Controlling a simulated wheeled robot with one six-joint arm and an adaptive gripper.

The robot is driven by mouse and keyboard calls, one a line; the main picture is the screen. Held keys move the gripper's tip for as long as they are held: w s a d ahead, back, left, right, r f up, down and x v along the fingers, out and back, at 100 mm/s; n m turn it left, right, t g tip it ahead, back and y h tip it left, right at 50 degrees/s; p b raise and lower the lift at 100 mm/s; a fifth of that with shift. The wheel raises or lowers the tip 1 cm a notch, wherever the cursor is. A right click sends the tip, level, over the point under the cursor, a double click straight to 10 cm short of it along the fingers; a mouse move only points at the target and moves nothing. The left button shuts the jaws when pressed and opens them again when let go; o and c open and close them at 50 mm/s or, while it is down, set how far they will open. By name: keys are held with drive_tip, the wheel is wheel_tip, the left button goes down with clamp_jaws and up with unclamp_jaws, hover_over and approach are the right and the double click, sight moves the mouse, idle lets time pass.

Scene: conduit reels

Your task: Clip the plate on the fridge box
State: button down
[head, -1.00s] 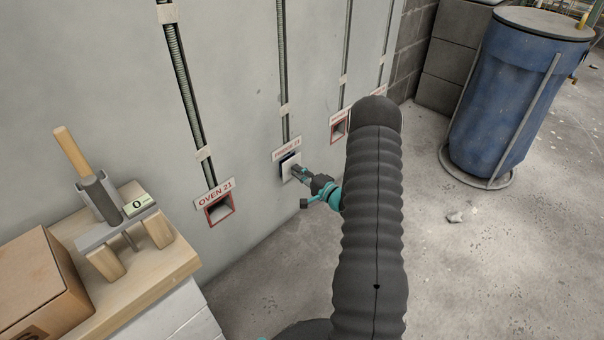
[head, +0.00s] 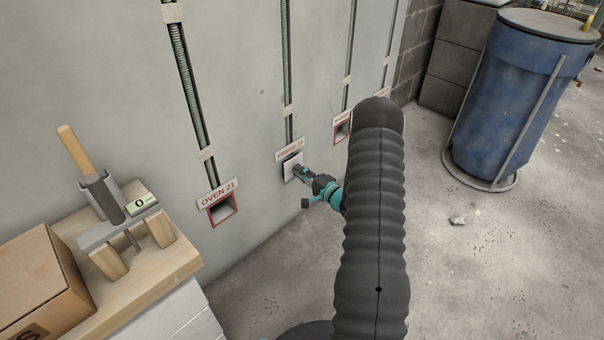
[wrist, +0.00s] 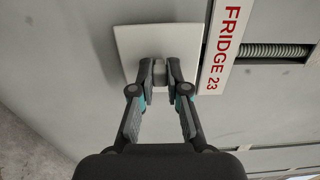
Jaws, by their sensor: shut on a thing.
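The plate (head: 289,170) is a pale square that covers most of the fridge box's place on the wall, under a label that reads FRIDGE 23 in the wrist view (wrist: 222,45). A thin dark edge shows along the plate's left and top in the head view. My gripper (head: 299,173) is shut on the grey knob at the middle of the plate (wrist: 135,42). The fingertips (wrist: 160,73) close on the knob from both sides. The fridge box is hidden behind the plate. I cannot tell whether the plate touches the wall.
The open, red-rimmed OVEN 21 box (head: 222,209) is to the left, and another open box (head: 341,131) is to the right. A wooden bench (head: 150,275) holds a tool stand and a carton (head: 40,285). A blue barrel (head: 515,100) stands at right on otherwise mostly clear floor.

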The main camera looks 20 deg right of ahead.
drive_tip(key=shift+w+a, duration=0.25)
drive_tip(key=shift+w, duration=0.3)
idle(0.8)
drive_tip(key=c, duration=0.8)
unclamp_jaws()
drive_tip(key=shift+c, duration=0.2)
drive_tip(key=shift+s, duration=0.1)
drive_tip(key=b+v, duration=0.2)
drive_tip(key=v, duration=0.5)
idle(0.5)
